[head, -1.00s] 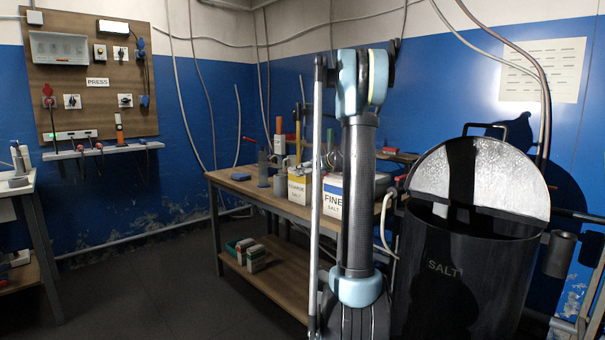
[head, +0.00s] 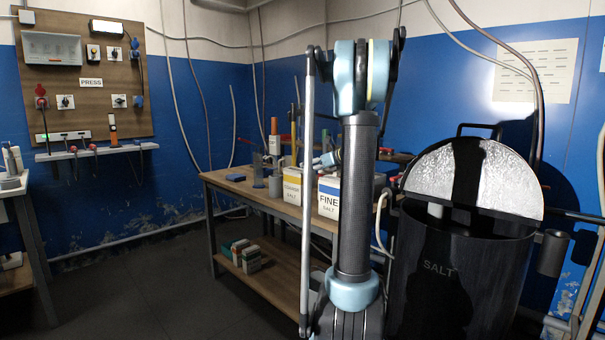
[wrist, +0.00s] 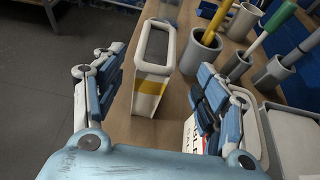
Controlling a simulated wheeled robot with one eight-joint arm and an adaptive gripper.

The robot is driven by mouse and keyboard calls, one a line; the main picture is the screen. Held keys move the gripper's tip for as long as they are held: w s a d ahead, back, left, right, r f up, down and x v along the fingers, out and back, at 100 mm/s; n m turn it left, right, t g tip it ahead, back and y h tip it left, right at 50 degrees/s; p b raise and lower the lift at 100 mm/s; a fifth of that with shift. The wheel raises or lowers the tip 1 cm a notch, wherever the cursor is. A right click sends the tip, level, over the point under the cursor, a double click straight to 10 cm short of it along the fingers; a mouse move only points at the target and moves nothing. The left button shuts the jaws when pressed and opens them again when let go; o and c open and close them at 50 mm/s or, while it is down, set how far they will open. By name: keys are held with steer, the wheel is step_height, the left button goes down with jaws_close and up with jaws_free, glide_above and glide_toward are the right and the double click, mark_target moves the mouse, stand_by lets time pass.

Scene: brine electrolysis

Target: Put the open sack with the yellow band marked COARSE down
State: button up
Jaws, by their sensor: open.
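The open sack with the yellow band (head: 292,187) stands upright on the wooden bench (head: 262,200) in the head view, left of the FINE sack (head: 330,196). In the wrist view, the yellow-banded sack (wrist: 151,88) shows its open top and grey contents, close to the bench edge. My gripper (wrist: 160,78) is open, with one finger on either side of this sack and visible gaps to both. The FINE sack is partly hidden behind the right finger in the wrist view. In the head view my arm hides part of the bench.
Grey holders (wrist: 202,48) with tools stand right of the yellow-banded sack. A black SALT bin (head: 455,270) with a raised lid stands at the right. Small boxes (head: 240,254) sit on the lower shelf. The floor left of the bench is clear.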

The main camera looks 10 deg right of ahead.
steer(key=v, duration=0.9)
steer(key=shift+s+d+r, duration=0.1)
steer(key=shift+d, duration=0.05)
steer(key=s+a+f+n+g+h, duration=0.1)
steer(key=s+a+f+n+g, duration=0.1)
steer(key=s+a+f+n, duration=0.4)
steer(key=s+a+f+n+g+h, duration=0.1)
steer(key=s+a+n+g, duration=0.15)
steer(key=s, duration=0.65)
steer(key=s+a+f+n+g+h, duration=0.1)
steer(key=s+a+f+n, duration=0.35)
steer(key=s+n, duration=0.2)
steer(key=s+d+f+n+g+h, duration=0.1)
steer(key=s+f+n+h, duration=0.1)
steer(key=s+f+n, duration=0.5)
steer(key=s+d+f+n+g+h, duration=0.1)
steer(key=s+f+n, duration=0.5)
steer(key=s, duration=0.9)
steer(key=shift+s+f+n+g+h, duration=0.4)
steer(key=shift+f+g+h, duration=0.15)
steer(key=shift+f+h, duration=0.5)
steer(key=shift+d+r, duration=0.1)
steer(key=shift+w+f, duration=0.2)
steer(key=shift+w, duration=0.3)
